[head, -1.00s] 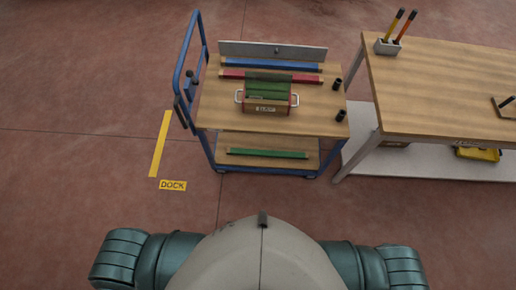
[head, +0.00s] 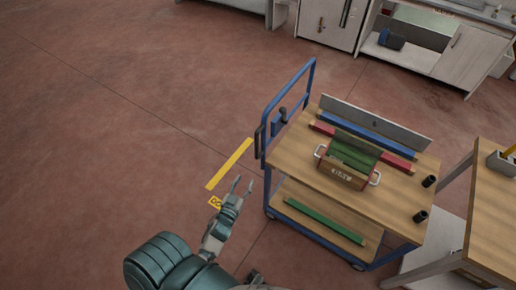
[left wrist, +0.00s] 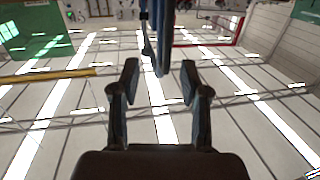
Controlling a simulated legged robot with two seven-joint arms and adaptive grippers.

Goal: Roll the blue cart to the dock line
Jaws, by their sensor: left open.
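The blue cart (head: 318,240) has a wooden top, a lower shelf and a blue push handle (head: 291,94) on its left end. The yellow dock line (head: 229,164) lies on the floor left of the cart, with the DOCK label (head: 215,202) partly hidden behind my left gripper. My left gripper (head: 242,186) is open and empty, left of the cart and short of the handle. In the left wrist view its open fingers (left wrist: 158,82) have nothing between them, and a blue upright (left wrist: 163,35) shows beyond. My right gripper is not in view.
Cabinets (head: 400,45) line the back. Floor left of the cart is clear.

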